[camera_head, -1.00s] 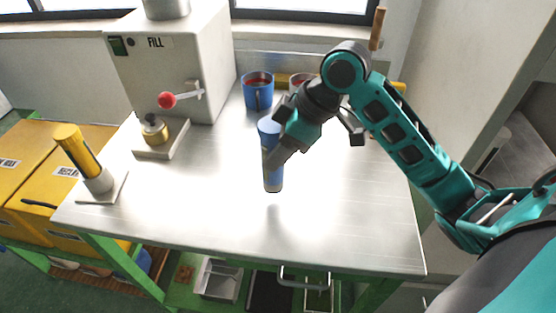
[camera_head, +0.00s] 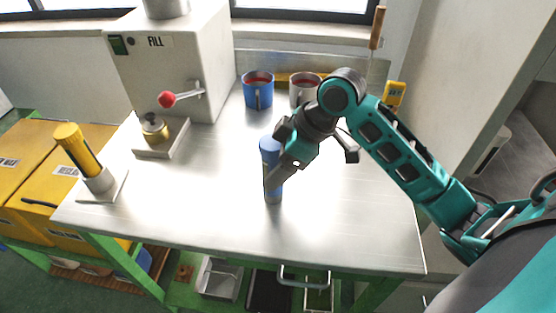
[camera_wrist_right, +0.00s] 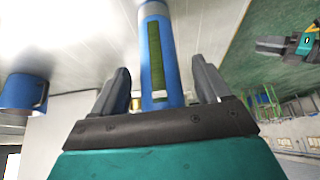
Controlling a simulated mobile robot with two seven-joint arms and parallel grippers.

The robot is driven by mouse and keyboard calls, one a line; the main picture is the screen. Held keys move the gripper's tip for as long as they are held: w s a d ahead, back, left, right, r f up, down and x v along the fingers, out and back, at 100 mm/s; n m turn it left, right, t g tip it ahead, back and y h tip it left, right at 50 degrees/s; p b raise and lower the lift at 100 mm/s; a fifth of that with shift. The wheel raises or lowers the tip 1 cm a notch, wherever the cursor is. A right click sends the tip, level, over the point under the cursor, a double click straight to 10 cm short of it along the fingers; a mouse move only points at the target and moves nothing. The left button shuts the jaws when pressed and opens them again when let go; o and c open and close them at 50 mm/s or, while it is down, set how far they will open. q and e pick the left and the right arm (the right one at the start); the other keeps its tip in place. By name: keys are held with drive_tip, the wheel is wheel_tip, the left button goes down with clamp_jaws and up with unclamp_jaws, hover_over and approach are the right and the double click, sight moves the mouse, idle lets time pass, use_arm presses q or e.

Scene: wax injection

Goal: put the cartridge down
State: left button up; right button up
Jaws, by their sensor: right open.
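The blue cartridge (camera_head: 271,148) stands upright on the metal bench (camera_head: 330,215), near its middle, with its grey lower end on the bench top. My right gripper (camera_head: 273,175) is at the cartridge and hides part of its middle. In the right wrist view the cartridge (camera_wrist_right: 155,50), with a dark green strip along its side, lies between the two open fingers of the gripper (camera_wrist_right: 165,85), with gaps on both sides.
A blue mug (camera_head: 257,94) and a grey mug (camera_head: 302,92) stand at the back. The FILL machine (camera_head: 178,70) with its red-knobbed lever (camera_head: 168,99) is at the back left. A yellow cartridge (camera_head: 80,155) stands on a plate at the left edge. The bench's front right is clear.

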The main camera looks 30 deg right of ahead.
drive_tip(key=shift+r, duration=0.2)
drive_tip(key=v, duration=1.2)
